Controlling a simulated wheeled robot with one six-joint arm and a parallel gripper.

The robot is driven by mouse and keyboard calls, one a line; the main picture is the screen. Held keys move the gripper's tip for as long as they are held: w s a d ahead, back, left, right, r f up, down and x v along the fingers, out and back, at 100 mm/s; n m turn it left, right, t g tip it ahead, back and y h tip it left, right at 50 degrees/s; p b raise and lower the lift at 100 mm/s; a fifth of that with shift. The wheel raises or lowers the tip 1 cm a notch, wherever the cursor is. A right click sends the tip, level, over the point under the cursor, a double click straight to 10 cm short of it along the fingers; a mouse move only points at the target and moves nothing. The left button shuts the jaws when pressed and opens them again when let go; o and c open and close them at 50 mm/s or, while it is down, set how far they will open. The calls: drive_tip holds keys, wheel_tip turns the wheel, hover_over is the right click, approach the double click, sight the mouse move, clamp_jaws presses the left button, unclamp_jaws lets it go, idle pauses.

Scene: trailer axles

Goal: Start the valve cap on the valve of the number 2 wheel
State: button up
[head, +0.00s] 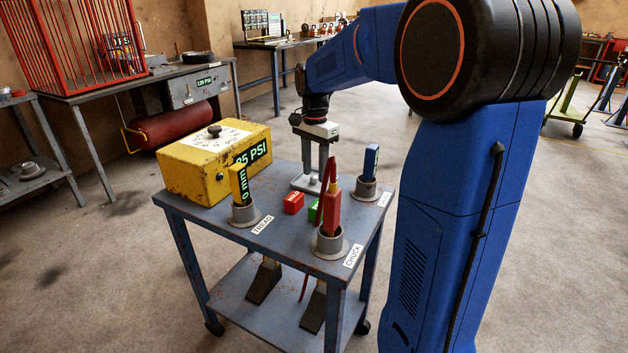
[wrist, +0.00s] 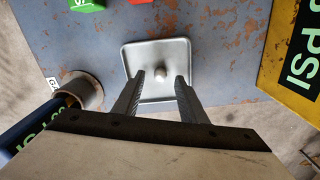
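A small metal tray (wrist: 180,52) lies on the cart top, and it also shows in the head view (head: 299,184). A small round grey piece, likely the valve cap (wrist: 161,75), sits near the tray's middle; it shows as a tiny light spot in the head view (head: 313,178). My gripper (wrist: 160,77) points down over the tray with its two fingers apart, one on each side of the cap. I see a gap between the cap and each finger. In the head view my gripper (head: 319,172) is above the tray. No number 2 wheel or its valve is identifiable.
The cart (head: 270,243) carries a yellow pressure box (head: 205,160), a yellow gauge (head: 239,187), a red chuck tool (head: 332,212) and a blue gauge (head: 371,160) in holders. Red (head: 293,203) and green blocks lie near the tray. Benches stand behind; the floor between is open.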

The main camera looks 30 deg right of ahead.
drive_tip(key=shift+f, duration=0.5)
clamp_jaws()
drive_tip(key=shift+r, duration=0.1)
